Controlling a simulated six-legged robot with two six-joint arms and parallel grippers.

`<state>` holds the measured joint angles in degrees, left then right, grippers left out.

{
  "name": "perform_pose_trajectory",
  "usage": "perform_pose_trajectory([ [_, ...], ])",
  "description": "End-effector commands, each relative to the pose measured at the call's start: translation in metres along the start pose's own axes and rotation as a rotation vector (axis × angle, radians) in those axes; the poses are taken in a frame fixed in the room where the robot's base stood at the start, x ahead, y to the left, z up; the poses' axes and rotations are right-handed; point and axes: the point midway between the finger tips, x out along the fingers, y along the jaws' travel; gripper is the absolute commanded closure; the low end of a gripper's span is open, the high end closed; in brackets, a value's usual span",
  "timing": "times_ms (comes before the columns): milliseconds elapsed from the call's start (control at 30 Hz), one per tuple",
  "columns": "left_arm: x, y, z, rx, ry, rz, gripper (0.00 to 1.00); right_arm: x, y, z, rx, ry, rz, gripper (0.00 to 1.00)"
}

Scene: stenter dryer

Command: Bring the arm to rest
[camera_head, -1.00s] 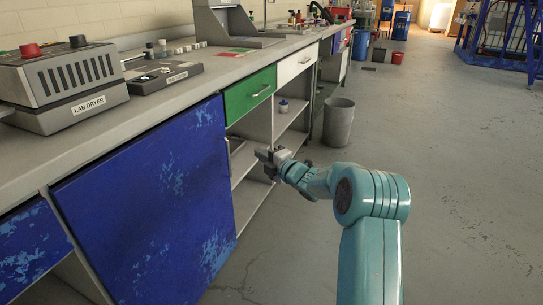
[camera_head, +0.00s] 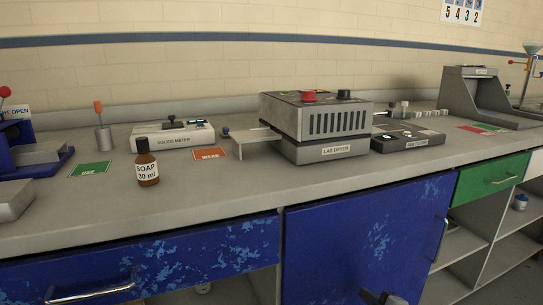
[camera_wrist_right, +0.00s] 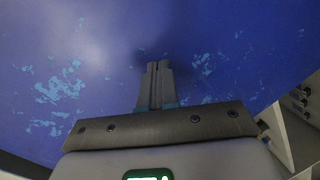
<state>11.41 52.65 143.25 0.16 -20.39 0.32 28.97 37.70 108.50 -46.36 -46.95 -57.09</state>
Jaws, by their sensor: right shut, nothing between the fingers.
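My right gripper (camera_head: 383,299) shows only in part at the bottom edge of the head view, in front of the worn blue cabinet door (camera_head: 362,235). In the right wrist view its two fingers (camera_wrist_right: 157,68) are together with nothing between them, pointing at the blue surface (camera_wrist_right: 80,60). I cannot tell whether the fingertips touch the door. The rest of my right arm is below the head view. My left gripper is not in view.
The grey bench top (camera_head: 240,200) runs above the door. It carries the lab dryer (camera_head: 322,128), solids meter (camera_head: 172,136) and soap bottle (camera_head: 148,165). A blue drawer (camera_head: 140,262) is left of the door, a green drawer (camera_head: 490,178) and open shelves (camera_head: 490,245) right.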

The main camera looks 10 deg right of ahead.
Motion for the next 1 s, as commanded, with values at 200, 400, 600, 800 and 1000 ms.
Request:
perform_pose_trajectory([
  [200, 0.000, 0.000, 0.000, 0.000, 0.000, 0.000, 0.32, -0.006, -0.165, -0.071, 0.431, -0.089, -0.353, 1.00],
  [400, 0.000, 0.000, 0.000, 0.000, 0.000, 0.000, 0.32, -0.079, -0.292, -0.105, 0.823, -0.388, -0.659, 1.00],
  [600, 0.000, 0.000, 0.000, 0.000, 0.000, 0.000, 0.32, -0.168, -0.355, -0.108, 1.160, -0.804, -0.788, 1.00],
  [800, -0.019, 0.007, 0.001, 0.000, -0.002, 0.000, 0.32, -0.214, -0.353, -0.117, 1.476, -1.155, -0.710, 1.00],
  [1000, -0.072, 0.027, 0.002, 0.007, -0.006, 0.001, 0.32, -0.229, -0.306, -0.144, 1.465, -1.149, -0.720, 1.00],
])
